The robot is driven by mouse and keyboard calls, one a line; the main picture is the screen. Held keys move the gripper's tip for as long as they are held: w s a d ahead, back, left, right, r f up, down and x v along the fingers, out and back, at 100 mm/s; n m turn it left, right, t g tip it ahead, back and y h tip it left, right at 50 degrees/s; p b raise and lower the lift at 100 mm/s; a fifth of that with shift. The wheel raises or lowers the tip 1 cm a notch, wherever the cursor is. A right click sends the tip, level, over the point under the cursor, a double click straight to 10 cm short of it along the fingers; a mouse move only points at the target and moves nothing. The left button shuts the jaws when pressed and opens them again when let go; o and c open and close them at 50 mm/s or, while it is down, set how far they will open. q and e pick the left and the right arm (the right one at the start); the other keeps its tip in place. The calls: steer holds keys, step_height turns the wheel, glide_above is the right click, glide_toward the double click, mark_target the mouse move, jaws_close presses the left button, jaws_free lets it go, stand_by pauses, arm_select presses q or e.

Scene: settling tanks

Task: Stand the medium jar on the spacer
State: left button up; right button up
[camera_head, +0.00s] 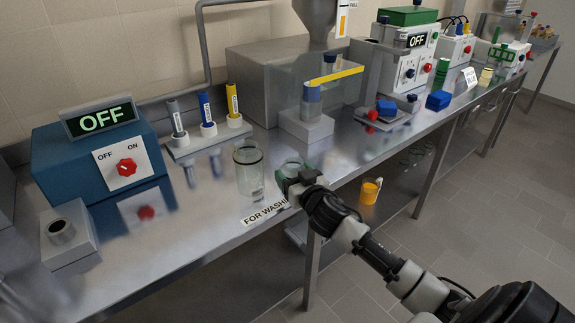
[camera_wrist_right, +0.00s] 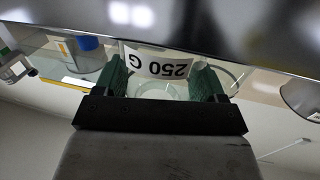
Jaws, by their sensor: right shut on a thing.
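My right gripper (camera_head: 293,181) is shut on a clear glass jar (camera_head: 292,168) near the front edge of the steel bench. In the right wrist view, the green fingers (camera_wrist_right: 168,85) stand either side of the jar, whose label (camera_wrist_right: 160,65) reads "250 G" upside down. I take this as the medium jar; its base is hidden by the gripper. Another clear jar (camera_head: 248,172) stands upright on the bench to its left. My left gripper is not in view.
A "FOR WASH" label (camera_head: 264,214) lies at the front edge.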

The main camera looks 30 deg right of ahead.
steer(key=w, duration=0.2)
steer(key=w+p, duration=0.1)
steer(key=shift+w+d+r, duration=0.2)
steer(key=shift+w+r, duration=0.05)
steer(key=shift+w, duration=0.1)
steer(key=shift+w+f, duration=0.1)
steer(key=shift+f, duration=0.25)
steer(key=o, duration=1.1)
